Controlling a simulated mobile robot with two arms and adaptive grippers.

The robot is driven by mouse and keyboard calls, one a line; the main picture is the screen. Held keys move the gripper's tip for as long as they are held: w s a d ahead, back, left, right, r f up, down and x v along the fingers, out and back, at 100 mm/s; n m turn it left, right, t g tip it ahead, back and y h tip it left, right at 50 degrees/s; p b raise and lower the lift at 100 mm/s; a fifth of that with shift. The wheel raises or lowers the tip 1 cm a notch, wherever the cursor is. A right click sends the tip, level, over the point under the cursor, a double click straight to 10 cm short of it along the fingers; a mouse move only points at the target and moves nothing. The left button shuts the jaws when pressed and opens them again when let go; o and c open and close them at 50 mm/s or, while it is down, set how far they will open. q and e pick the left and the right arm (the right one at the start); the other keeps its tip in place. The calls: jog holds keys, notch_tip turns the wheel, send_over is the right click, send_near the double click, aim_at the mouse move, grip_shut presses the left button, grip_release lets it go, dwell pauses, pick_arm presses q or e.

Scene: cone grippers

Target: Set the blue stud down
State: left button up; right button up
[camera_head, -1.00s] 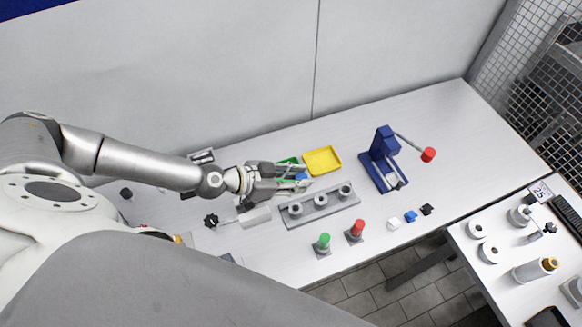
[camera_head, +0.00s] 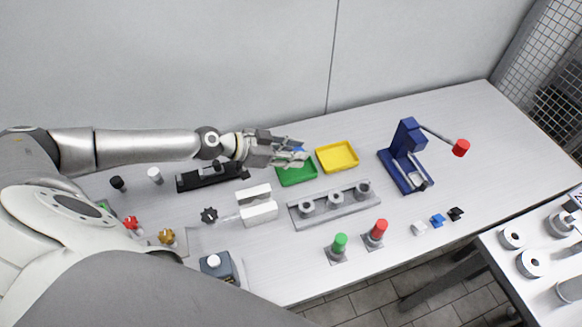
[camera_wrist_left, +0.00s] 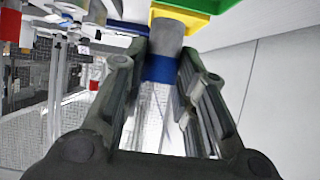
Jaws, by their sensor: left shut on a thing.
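My left gripper (camera_head: 296,156) is shut on the blue stud (camera_head: 299,149), of which only a small blue part shows between the fingertips in the head view. In the left wrist view the stud (camera_wrist_left: 160,68) shows as a blue band with a grey cylindrical part, between the two fingers (camera_wrist_left: 155,75). The gripper appears over the back edge of the green tray (camera_head: 297,177); its height above it is hard to tell. The green tray (camera_wrist_left: 253,5) also shows at the top of the wrist view. My right gripper is not in view.
A yellow tray (camera_head: 337,156) lies right of the green one. A grey holder (camera_head: 335,208) with several round posts stands in front. A blue lever press (camera_head: 406,158) stands to the right. A white block (camera_head: 258,212) and a black fixture (camera_head: 212,175) are left.

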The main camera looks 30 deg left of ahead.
pick_arm(q)
jog(key=shift+w+a+f, duration=0.25)
jog(key=shift+w+f, duration=0.05)
jog(key=shift+f, duration=0.15)
jog(key=shift+w+a+f, duration=0.2)
jog(key=shift+w+f, duration=0.05)
jog(key=shift+f, duration=0.2)
jog(key=shift+w+a+f, duration=0.2)
jog(key=shift+a+f, duration=0.05)
jog(key=shift+f, duration=1.6)
jog(key=shift+a+f, duration=0.1)
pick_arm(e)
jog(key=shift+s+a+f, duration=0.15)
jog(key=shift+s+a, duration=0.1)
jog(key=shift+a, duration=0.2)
pick_arm(q)
jog(key=shift+f, duration=0.2)
jog(key=o, duration=1)
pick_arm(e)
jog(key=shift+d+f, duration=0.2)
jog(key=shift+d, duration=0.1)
pick_arm(q)
jog(key=shift+r, duration=0.1)
